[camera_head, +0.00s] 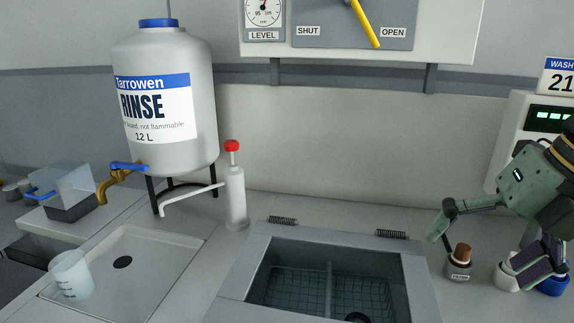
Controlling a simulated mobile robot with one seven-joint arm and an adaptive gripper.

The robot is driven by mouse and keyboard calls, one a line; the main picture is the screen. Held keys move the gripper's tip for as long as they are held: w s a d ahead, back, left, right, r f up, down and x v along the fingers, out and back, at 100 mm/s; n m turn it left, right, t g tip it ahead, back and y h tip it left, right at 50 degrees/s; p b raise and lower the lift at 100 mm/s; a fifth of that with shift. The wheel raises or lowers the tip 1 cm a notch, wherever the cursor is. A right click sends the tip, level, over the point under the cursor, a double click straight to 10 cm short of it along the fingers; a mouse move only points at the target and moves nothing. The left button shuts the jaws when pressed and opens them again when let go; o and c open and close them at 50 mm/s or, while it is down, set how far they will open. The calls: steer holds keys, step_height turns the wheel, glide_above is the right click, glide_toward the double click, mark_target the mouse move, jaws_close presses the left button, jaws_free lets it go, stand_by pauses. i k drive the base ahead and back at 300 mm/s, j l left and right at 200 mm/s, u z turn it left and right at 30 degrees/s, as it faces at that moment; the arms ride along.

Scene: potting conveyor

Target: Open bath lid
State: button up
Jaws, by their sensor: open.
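The bath (230,284) is set in the bench at the lower middle, with its near edge cut off by the frame. Its grey-framed lid (417,285) appears to lie down flat, hinged at the back by two coiled hinges. A wire basket (298,289) shows through its dark window. A round black knob (357,318) shows at the bottom edge. My green gripper (486,243) is at the right, open and empty, with its fingers spread apart. It is to the right of the lid and not touching it.
A small brown-capped bottle (459,265) stands by my left finger. A white pot (510,275) and a blue one (553,286) are partly behind my right finger. A white pump bottle (235,200), rinse tank (165,85) and beaker (72,274) stand left. A panel with a yellow lever (364,22) hangs above.

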mark_target(228, 306)
steer(key=k, duration=0.95)
